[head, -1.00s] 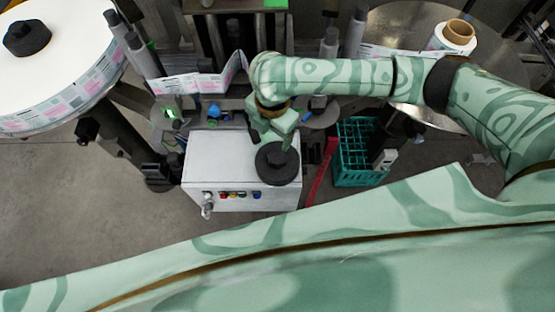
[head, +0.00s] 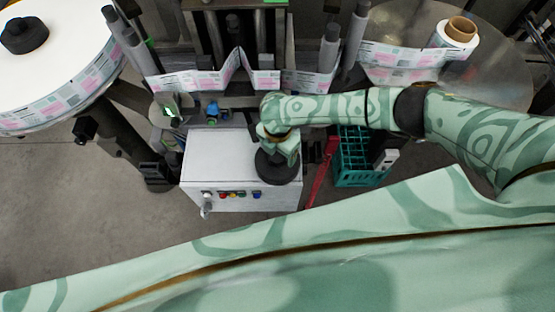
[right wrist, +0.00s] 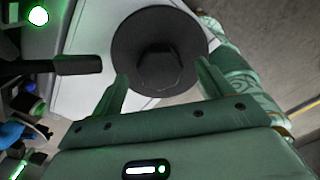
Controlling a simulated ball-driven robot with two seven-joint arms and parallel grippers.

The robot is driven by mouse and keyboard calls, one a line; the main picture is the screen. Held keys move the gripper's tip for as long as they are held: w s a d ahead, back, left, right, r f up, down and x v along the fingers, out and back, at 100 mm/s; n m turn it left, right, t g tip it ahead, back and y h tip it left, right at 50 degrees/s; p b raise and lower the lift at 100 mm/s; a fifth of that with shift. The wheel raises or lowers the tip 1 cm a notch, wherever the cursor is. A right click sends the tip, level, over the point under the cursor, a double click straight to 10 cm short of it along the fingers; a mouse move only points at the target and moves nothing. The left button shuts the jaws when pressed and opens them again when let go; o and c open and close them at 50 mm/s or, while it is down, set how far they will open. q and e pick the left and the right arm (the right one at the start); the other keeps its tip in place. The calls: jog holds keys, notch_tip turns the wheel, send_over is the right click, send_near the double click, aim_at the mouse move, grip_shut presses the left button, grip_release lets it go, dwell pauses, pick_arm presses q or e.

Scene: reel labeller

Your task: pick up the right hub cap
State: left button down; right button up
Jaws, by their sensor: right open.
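The right hub cap (head: 277,170) is a black round disc with a raised knob, lying on the right part of the white cabinet top (head: 215,160). In the right wrist view the hub cap (right wrist: 160,45) is near the fingertips, its knob between and just beyond them. My right gripper (right wrist: 162,80) is open and empty, its fingers pointing at the knob. In the head view my right gripper (head: 279,153) is over the hub cap and hides its far part. A second black hub cap (head: 24,36) sits on the large white reel at the upper left. My left gripper is not in view.
Coloured buttons (head: 230,194) line the cabinet's front. A teal crate (head: 358,178) and a red bar (head: 320,173) stand to its right. The label web (head: 200,80) and grey rollers (head: 329,48) lie behind. A small label roll (head: 455,36) stands at the upper right.

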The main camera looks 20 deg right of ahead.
jog(key=shift+f, duration=0.85)
jog(key=c, duration=1.3)
jog(key=shift+r, duration=0.1)
